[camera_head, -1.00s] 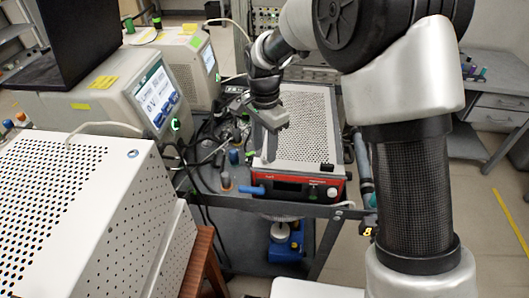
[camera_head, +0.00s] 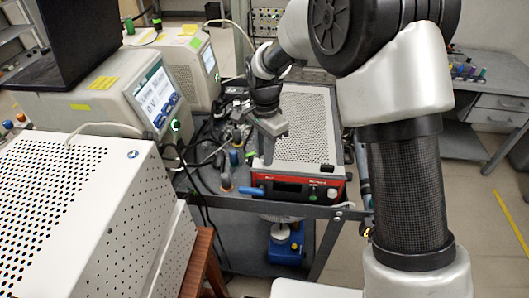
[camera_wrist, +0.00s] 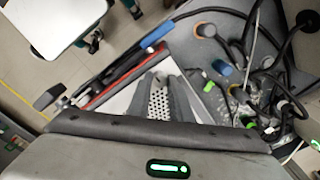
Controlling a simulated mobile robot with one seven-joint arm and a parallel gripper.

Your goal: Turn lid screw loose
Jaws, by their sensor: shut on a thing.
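A red-fronted device (camera_head: 295,188) with a white perforated lid (camera_head: 310,120) stands on the dark cart. My gripper (camera_head: 268,160) points down at the lid's front left corner in the head view. Its grey fingers also show in the wrist view (camera_wrist: 166,78), with part of the perforated lid (camera_wrist: 157,103) between and beneath them. The jaws are shut on the lid screw at that corner. The screw itself is hidden by the fingers, so its height and how loose it is cannot be seen.
A blue handle (camera_head: 251,191) juts out at the device's front left. Connectors, a blue cap (camera_head: 233,157) and tangled cables crowd the cart to the left. A large white perforated housing (camera_head: 70,210) stands in the left foreground, with instruments (camera_head: 140,95) behind it.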

